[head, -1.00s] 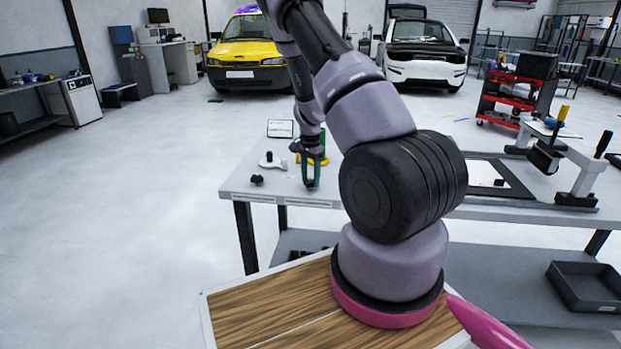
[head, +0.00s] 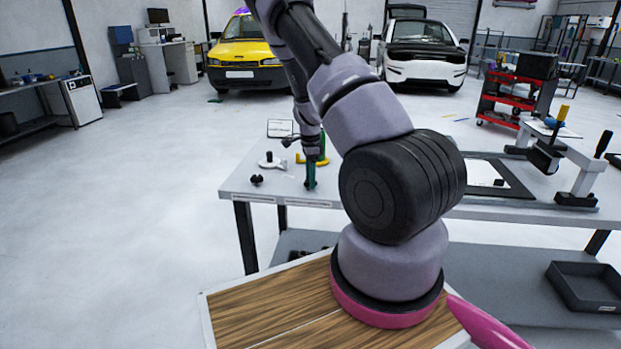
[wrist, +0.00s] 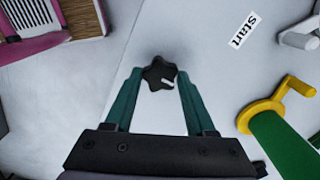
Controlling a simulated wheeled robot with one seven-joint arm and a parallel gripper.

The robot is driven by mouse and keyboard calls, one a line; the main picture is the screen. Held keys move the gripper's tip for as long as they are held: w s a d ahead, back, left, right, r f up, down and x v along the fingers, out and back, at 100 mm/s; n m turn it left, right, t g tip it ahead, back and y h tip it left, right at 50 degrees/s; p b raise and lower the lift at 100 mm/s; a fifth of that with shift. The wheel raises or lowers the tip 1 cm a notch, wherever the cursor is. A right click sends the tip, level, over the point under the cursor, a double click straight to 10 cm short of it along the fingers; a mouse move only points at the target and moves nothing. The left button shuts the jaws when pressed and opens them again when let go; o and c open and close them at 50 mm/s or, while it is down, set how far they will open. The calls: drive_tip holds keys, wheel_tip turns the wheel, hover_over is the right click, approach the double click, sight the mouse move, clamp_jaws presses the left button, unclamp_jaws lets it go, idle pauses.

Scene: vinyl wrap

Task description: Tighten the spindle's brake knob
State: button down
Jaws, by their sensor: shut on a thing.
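The black star-shaped brake knob (wrist: 157,74) with a pale mark on it sits between my fingertips in the wrist view. My gripper (wrist: 160,78) has two green fingers, shut on the knob from both sides. In the head view my gripper (head: 310,186) points down at the left part of the grey workbench (head: 235,186), with its fingers nearly edge-on. The knob is hardly visible there. What lies under the knob is hidden.
A yellow and green part (head: 320,160) stands just behind my gripper; it also shows in the wrist view (wrist: 262,115). A white part with a black top (head: 271,162) and a small black object (head: 257,180) lie to the left.

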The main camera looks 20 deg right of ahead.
idle(0.3)
drive_tip(key=shift+c, duration=1.2)
unclamp_jaws()
drive_tip(key=shift+a, duration=0.1)
drive_tip(key=shift+r, duration=0.1)
wheel_tip(320, 180, up, 11)
drive_tip(key=shift+f, duration=0.2)
